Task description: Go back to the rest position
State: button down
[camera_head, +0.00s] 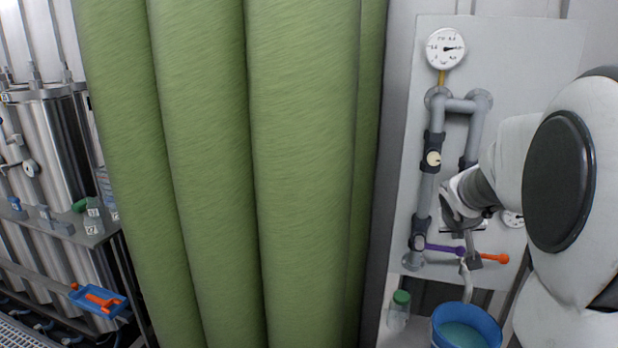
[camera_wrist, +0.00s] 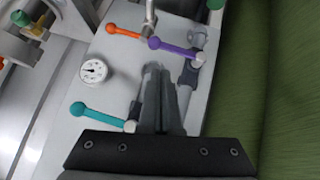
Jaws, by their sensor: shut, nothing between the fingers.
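My gripper (camera_wrist: 160,72) is shut and empty, its dark fingers together in the middle of the wrist view. In the head view my arm reaches in from the right, and its end is in front of the grey pipework on the white panel (camera_head: 410,190). The purple lever (camera_head: 445,249) and the orange lever (camera_head: 494,259) are just below it. In the wrist view the purple lever (camera_wrist: 176,47) and the orange lever (camera_wrist: 125,31) lie beyond the fingertips. A teal lever (camera_wrist: 103,116) is left of the fingers. I cannot tell whether the fingers touch the pipes.
A blue bucket (camera_head: 480,318) with greenish liquid and a green-capped bottle (camera_head: 400,305) stand below the panel. A gauge (camera_head: 446,48) tops the pipes. Tall green columns (camera_head: 210,170) fill the middle. A blue tray (camera_head: 93,287) with an orange item is at left, near steel vessels (camera_head: 50,145).

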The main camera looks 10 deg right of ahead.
jog(key=s+a+r+n+g+y, duration=0.2)
jog(key=s+a+n+y, duration=0.3)
jog(key=s+a, duration=2.05)
notch_tip(320, 180, up, 12)
jog(key=w+m+p, duration=0.1)
jog(key=p, duration=1.2)
jog(key=shift+w+y, duration=0.15)
jog(key=shift+y, duration=0.25)
